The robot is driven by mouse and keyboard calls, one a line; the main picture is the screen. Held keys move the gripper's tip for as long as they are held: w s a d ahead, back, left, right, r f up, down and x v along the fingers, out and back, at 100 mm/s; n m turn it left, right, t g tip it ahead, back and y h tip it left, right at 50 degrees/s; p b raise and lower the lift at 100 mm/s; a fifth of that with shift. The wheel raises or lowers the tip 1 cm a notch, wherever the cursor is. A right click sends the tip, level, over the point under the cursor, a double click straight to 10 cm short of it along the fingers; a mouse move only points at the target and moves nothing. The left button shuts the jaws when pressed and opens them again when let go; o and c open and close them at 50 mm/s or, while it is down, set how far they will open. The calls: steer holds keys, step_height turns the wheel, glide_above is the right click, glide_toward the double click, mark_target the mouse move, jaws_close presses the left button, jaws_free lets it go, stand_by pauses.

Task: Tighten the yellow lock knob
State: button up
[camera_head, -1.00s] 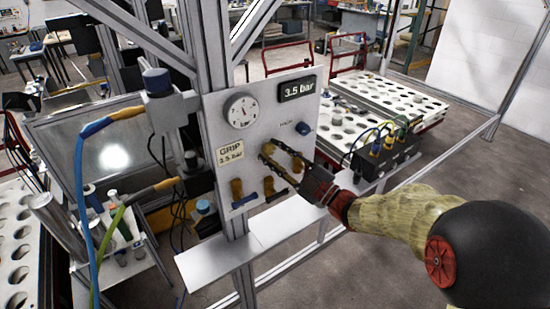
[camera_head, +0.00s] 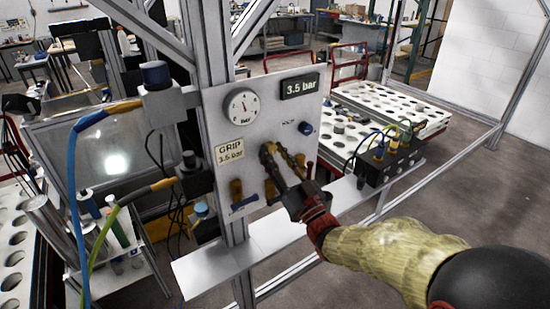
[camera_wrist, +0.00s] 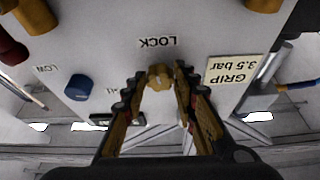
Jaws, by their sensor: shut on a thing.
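The yellow lock knob (camera_wrist: 158,77) shows in the wrist view on the white panel (camera_wrist: 200,42), beside the upside-down word LOCK. My gripper (camera_wrist: 157,82) has one finger on each side of the knob and is shut on it. In the head view my gripper (camera_head: 280,152) reaches up and left to the face of the panel (camera_head: 262,140). The knob cannot be told apart from the fingers there.
A shelf (camera_head: 270,232) runs below. A valve block (camera_head: 385,160) with cables sits right.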

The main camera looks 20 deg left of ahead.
steer(key=shift+f+m+t+h, duration=0.2)
steer(key=shift+m+t+h, duration=0.35)
steer(key=shift+m, duration=0.75)
steer(key=o, duration=1.1)
steer(key=shift+r, duration=0.1)
steer(key=shift+o, duration=0.2)
steer(key=v, duration=1.2)
steer(key=shift+s+r, duration=0.1)
